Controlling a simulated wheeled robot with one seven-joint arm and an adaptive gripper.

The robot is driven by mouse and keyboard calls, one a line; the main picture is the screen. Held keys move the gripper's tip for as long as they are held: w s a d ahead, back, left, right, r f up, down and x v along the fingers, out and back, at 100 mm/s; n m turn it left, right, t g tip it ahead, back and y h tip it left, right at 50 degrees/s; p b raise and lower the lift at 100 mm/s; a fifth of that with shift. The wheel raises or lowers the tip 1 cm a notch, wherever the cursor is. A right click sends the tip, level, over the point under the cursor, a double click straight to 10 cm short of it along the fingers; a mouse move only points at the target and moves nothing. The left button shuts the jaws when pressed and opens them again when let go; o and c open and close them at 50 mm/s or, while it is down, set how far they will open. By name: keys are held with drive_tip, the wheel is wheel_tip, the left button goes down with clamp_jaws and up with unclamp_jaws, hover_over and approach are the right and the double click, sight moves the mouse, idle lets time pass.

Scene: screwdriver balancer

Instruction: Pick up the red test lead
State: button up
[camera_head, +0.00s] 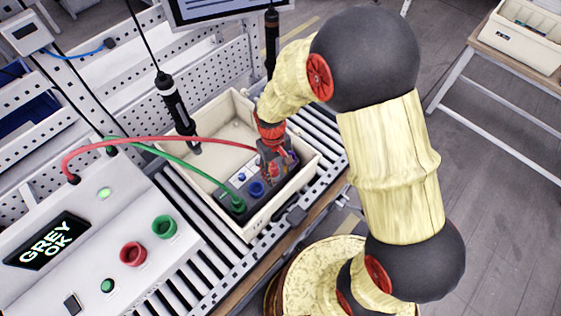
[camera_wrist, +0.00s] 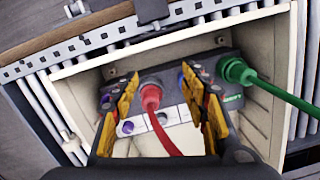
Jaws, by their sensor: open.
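The red test lead (camera_head: 160,138) arcs from the grey test panel to a dark unit in the cream tote. Its red plug (camera_wrist: 151,96) stands on that unit (camera_wrist: 165,70) in the wrist view, apparently in a socket. My gripper (camera_wrist: 160,76) is open, with its yellow fingers on either side of the red plug. Visible gaps remain between plug and fingers. In the head view my gripper (camera_head: 276,158) is down inside the tote (camera_head: 228,108) and hides the plug end. The green lead (camera_head: 180,162) runs to the same unit, its green plug (camera_wrist: 238,72) right of my fingers.
The tote walls surround my gripper closely. A hanging screwdriver (camera_head: 175,105) is over the tote's left side, and another (camera_head: 272,38) is behind it. The test panel (camera_head: 95,225) has red and green knobs. The tote sits on a roller conveyor (camera_head: 322,135).

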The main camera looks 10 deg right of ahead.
drive_tip(key=t, duration=0.1)
hover_over(273, 165)
drive_tip(key=s, duration=0.1)
drive_tip(key=shift+f, duration=0.1)
drive_tip(key=shift+s+f+n, duration=0.15)
drive_tip(key=shift+f+n, duration=0.15)
drive_tip(key=shift+f, duration=0.2)
drive_tip(key=shift+w+f+b, duration=0.1)
drive_tip(key=shift+w+f, duration=0.1)
drive_tip(key=shift+f, duration=0.9)
drive_tip(key=shift+w+f+b, duration=0.1)
drive_tip(key=shift+w+f, duration=0.15)
drive_tip(key=shift+f, duration=0.9)
drive_tip(key=shift+w+f+b, duration=0.1)
drive_tip(key=shift+w+f, duration=0.1)
drive_tip(key=shift+f, duration=0.9)
drive_tip(key=c, duration=0.3)
drive_tip(key=c, duration=0.8)
clamp_jaws()
